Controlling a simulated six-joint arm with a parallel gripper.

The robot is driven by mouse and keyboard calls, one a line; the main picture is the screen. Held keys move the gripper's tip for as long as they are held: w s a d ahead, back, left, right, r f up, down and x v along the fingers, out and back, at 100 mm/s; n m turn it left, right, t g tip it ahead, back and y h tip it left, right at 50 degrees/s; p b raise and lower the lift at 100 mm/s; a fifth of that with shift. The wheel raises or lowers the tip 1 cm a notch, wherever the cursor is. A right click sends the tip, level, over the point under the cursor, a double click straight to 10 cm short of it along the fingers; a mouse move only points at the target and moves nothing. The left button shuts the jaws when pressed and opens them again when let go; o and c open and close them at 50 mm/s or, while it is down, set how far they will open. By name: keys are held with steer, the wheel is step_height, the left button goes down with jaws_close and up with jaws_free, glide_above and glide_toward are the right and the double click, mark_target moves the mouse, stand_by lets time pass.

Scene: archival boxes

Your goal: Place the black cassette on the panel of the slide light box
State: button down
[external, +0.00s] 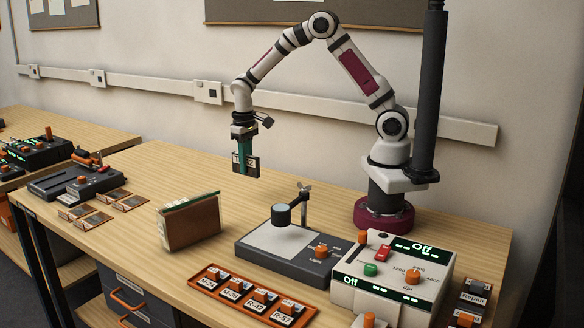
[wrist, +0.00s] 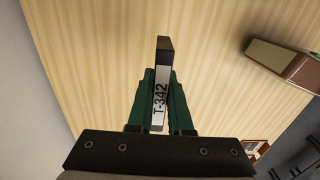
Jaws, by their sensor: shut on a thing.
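The black cassette (external: 252,165) has a white label, which reads T-342 in the wrist view (wrist: 161,90). My gripper (external: 244,152) is shut on it, with green fingers on both sides in the wrist view (wrist: 160,104). The cassette hangs upright in the air above the table, behind and left of the slide light box. The slide light box (external: 257,252) is a dark grey unit with a pale panel (external: 290,244) and an orange knob. A round loupe on a stand (external: 282,214) is over the panel and hides part of it. No cassette shows on the visible panel.
A brown upright box (external: 190,224) stands left of the light box; it also shows in the wrist view (wrist: 284,62). An orange tray (external: 207,272) with several labelled cassettes lies in front. A white control unit (external: 395,275) stands at right. Bare table lies under the cassette.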

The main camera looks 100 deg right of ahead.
glide_above(227, 214)
step_height(227, 214, down, 5)
steer(key=shift+s, duration=0.15)
step_height(227, 214, down, 4)
steer(key=shift+a+f, duration=0.1)
steer(key=shift+f, duration=0.1)
steer(key=c, duration=0.8)
jaws_free()
steer(key=shift+c, duration=0.2)
